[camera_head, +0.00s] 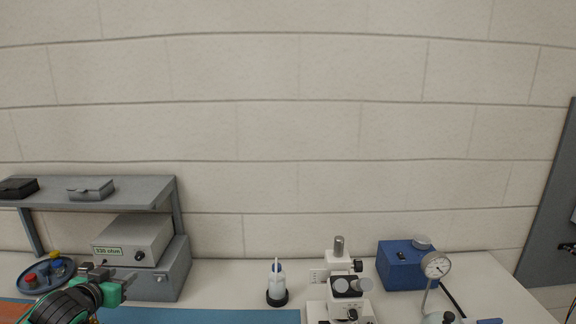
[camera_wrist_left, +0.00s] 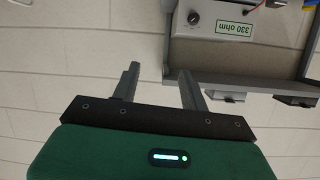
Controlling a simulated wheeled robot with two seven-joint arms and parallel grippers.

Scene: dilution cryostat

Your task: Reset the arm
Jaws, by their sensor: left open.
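My left gripper (camera_head: 122,280) shows at the lower left of the head view, over the front left of the bench, in front of the grey boxes. In the left wrist view its two dark fingers (camera_wrist_left: 158,88) stand apart with nothing between them, so it is open and empty. The wrist picture appears upside down against the head view. My right gripper is in neither view.
A blue tray (camera_head: 66,272) holds small coloured parts.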

